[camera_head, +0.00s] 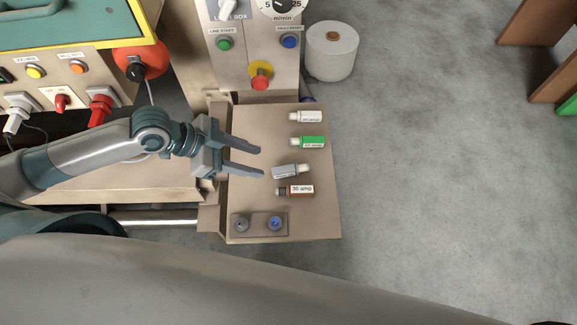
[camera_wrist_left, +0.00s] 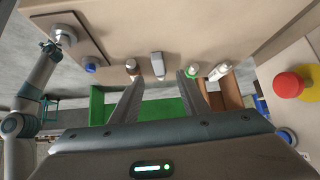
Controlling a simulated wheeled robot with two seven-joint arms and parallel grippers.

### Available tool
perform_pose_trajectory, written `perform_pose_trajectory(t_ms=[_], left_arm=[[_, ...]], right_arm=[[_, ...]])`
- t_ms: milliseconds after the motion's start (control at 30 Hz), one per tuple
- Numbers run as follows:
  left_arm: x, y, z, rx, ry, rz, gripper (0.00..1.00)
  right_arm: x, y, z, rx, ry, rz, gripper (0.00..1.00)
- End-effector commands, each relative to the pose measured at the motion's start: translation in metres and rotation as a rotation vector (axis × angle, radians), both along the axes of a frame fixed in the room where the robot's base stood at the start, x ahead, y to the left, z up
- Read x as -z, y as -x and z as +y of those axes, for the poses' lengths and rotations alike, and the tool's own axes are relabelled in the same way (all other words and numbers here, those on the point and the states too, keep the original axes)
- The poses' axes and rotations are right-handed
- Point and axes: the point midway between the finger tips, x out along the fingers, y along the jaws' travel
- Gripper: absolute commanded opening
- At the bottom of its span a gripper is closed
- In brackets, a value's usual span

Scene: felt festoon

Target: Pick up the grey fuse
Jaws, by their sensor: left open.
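The grey fuse (camera_head: 287,171) lies slightly tilted on the beige shelf (camera_head: 255,117), between the green and brown fuses. My left gripper (camera_head: 262,162) is open and empty, coming in from the left. Its fingertips point at the fuse row, and the lower fingertip is close to the grey fuse's left end. In the left wrist view the grey fuse (camera_wrist_left: 157,65) shows just beyond and between the two open fingertips (camera_wrist_left: 160,76). I cannot tell the height of the gripper above the shelf.
A white fuse (camera_head: 309,117), a green fuse (camera_head: 310,142) and a brown fuse (camera_head: 300,190) share the shelf. A plate with two knobs (camera_head: 259,224) is at its near end. A control panel with a red button (camera_head: 261,82) stands behind. Open floor lies to the right.

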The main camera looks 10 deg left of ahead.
Motion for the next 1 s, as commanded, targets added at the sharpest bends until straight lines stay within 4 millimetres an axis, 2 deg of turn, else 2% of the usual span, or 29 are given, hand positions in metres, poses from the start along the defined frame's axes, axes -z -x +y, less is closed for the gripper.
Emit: perform_pose_trajectory(t_ms=[100,300,733,1000], left_arm=[[0.009,-0.004,-0.011,-0.001,0.002,0.003,0.41],[0.021,-0.008,-0.020,0.000,0.001,0.001,0.41],[0.023,-0.008,-0.021,0.000,0.000,0.002,0.41],[0.036,-0.012,-0.036,0.000,0.002,0.004,0.41]], right_arm=[[-0.006,-0.003,0.000,0.000,-0.001,-0.005,0.00],[-0.010,-0.008,0.002,-0.002,-0.003,-0.016,0.00],[-0.011,-0.009,0.007,-0.003,-0.009,-0.017,0.00],[-0.024,-0.008,0.008,-0.003,-0.009,-0.016,0.00]])
